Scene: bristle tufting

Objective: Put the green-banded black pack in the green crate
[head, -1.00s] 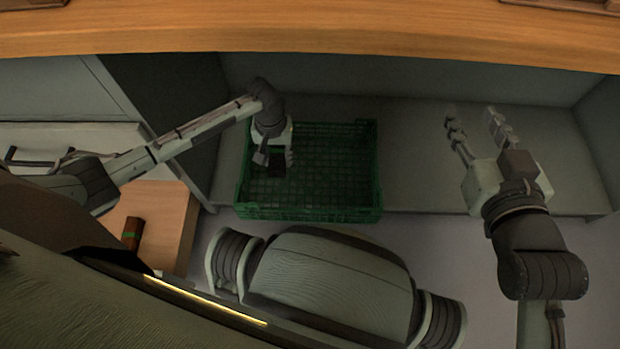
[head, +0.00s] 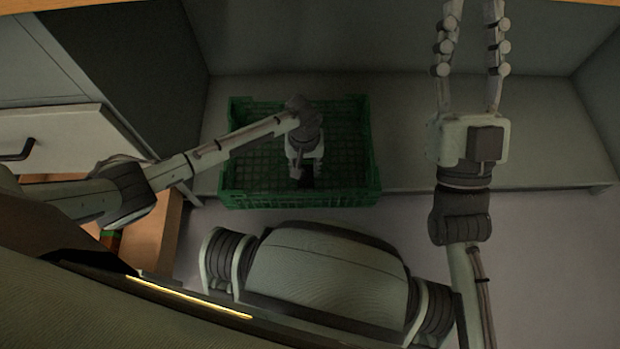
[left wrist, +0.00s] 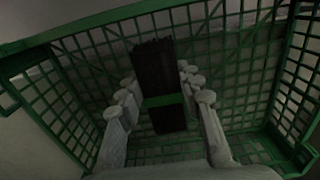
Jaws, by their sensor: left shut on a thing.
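The green crate (head: 345,199) stands on the grey shelf in the head view, and its mesh walls and floor fill most of the left wrist view (left wrist: 262,140). My left gripper (head: 306,172) is over the crate and points down into it. In the left wrist view the black pack (left wrist: 154,72) with a green band lies between the fingers of my left gripper (left wrist: 163,98), which is shut on it. In the head view only a dark bit of the pack (head: 307,181) shows below the gripper. My right gripper (head: 471,40) is open and empty, right of the crate.
A brown piece with a green band (head: 111,239) stands at the left on a wooden surface (head: 160,235), partly hidden by my arm. A white drawer front (head: 60,140) is at the left. The grey shelf (head: 480,150) right of the crate is clear.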

